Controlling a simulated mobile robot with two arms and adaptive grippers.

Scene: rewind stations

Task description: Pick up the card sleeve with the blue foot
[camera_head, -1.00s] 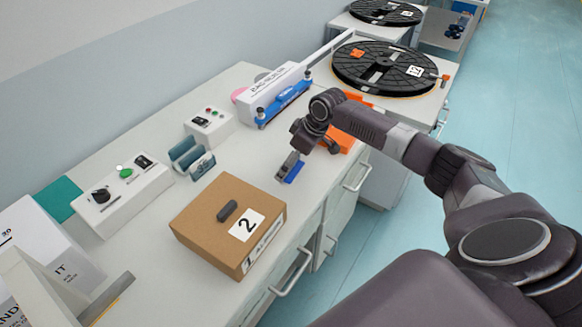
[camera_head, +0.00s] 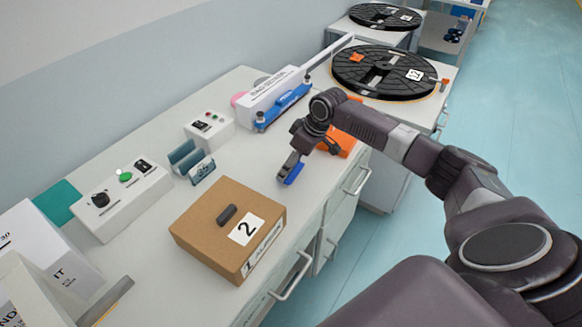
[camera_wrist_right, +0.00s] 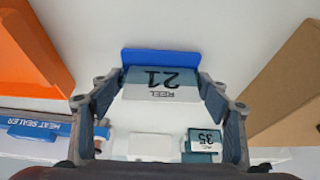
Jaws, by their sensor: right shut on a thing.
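The card sleeve with the blue foot is between the fingers of my right gripper (camera_head: 291,164). In the head view only the blue foot (camera_head: 295,174) shows clearly, by the counter's front edge. I cannot tell whether it touches the counter. My left gripper is not in view.
A cardboard box marked 2 (camera_head: 205,233) stands left of the gripper. Teal holders (camera_head: 186,157) with another card sleeve (camera_wrist_right: 203,143) stand behind it. An orange thing (camera_head: 342,140) is close on the right. The heat sealer (camera_head: 272,100) and reels (camera_head: 384,70) are farther back.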

